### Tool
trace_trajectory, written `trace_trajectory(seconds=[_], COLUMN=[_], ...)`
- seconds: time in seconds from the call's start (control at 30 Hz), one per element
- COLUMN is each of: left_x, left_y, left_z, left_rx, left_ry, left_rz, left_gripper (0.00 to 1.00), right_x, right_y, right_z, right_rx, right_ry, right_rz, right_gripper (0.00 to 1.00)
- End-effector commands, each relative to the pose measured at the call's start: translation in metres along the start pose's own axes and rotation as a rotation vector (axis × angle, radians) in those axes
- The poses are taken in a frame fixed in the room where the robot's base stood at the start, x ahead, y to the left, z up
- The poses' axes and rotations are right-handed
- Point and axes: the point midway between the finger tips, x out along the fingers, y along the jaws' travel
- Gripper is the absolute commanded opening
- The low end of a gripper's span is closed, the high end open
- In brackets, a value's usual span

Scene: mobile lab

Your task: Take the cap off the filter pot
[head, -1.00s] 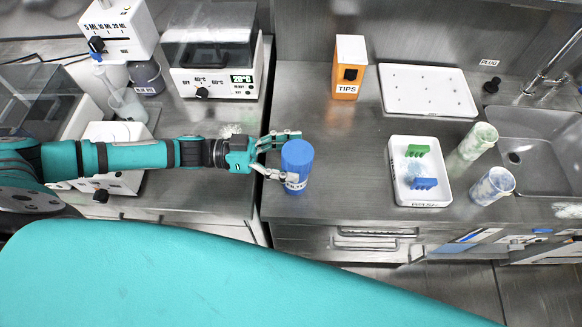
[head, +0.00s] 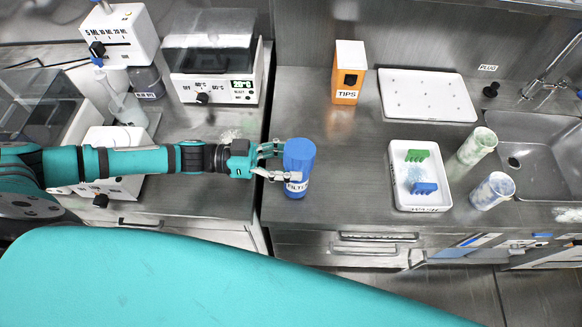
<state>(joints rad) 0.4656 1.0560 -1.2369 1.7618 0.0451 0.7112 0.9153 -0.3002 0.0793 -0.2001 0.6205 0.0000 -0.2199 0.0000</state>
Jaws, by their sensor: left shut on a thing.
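The filter pot (head: 296,186) stands on the steel counter near its front edge, left of the middle of the head view. It has a white label and a blue cap (head: 300,153) on top. My left gripper (head: 281,163) comes in from the left and is shut on the pot, with its fingers around the side at about label height and just under the cap. The cap sits on the pot; its far side is hidden. My right gripper does not show.
An orange TIPS box (head: 348,73) and a white drain tray (head: 428,95) stand behind. Counter between pot and white tray is clear.

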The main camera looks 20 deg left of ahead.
Motion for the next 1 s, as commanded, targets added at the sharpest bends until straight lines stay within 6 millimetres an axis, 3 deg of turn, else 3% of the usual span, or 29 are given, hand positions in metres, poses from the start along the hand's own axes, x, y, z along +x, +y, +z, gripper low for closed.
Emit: trace_trajectory(seconds=[0.57, 0.87, 1.0], left_x=[-0.001, -0.022, -0.039], left_y=[0.008, 0.040, 0.065], left_z=[-0.035, -0.030, -0.026], left_rx=[0.000, -0.004, -0.006], left_ry=[0.000, -0.001, -0.004], left_rz=[0.001, 0.000, 0.000], left_gripper=[0.16, 0.16, 0.16], right_x=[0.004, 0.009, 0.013], right_y=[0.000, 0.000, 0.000], right_z=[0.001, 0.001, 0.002], right_rx=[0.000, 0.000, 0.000], right_ry=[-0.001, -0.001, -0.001], right_rz=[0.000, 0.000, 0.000], right_gripper=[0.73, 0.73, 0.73])
